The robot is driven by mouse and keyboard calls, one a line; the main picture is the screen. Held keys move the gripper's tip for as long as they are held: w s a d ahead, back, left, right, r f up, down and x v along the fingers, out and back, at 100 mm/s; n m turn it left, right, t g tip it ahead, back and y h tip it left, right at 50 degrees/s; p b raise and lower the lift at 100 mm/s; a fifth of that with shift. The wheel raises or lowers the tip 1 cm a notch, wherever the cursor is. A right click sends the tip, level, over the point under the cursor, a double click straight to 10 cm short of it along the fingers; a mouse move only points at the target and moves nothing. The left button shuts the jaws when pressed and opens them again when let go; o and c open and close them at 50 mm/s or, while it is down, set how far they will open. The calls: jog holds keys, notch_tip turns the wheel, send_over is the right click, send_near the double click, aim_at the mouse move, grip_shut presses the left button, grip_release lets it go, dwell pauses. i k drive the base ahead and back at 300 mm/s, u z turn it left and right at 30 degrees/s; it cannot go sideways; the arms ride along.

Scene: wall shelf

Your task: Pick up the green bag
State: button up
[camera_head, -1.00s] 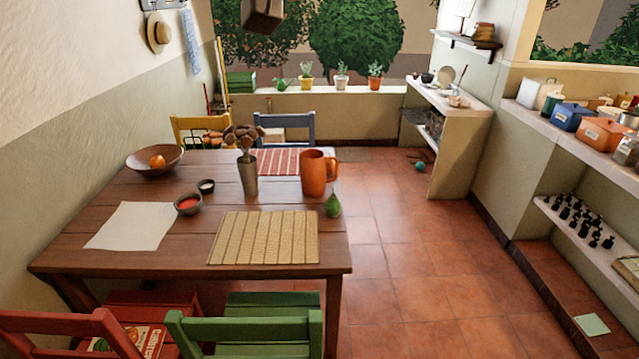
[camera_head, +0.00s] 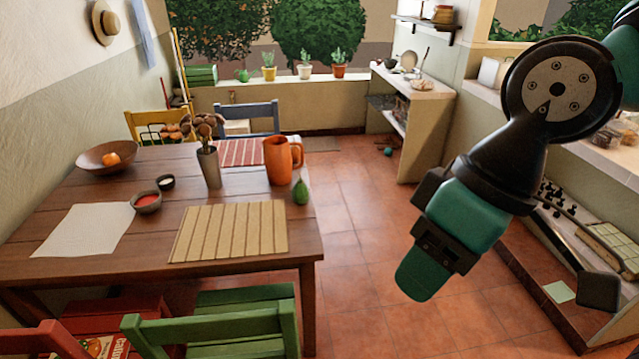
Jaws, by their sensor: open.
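I see no green bag that I can make out in the head view. One of my arm's links and joints, black and teal, fill the right side of the view, over the floor and in front of the shelf unit. No jaws can be made out on it. The arm hides part of the right-hand counter (camera_head: 470,85) and of the lower shelf, so things there are covered.
The wooden table (camera_head: 60,265) on the left holds an orange mug (camera_head: 280,162), a green pear (camera_head: 301,191), a vase (camera_head: 209,167) and a mat (camera_head: 228,232). A green chair (camera_head: 215,330) stands in front. Open tiled floor (camera_head: 360,260) lies between table and shelves.

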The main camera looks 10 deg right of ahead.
aim_at(301, 193)
jog(key=z, duration=0.85)
jog(key=i, duration=3.4)
jog(key=u, duration=3.2)
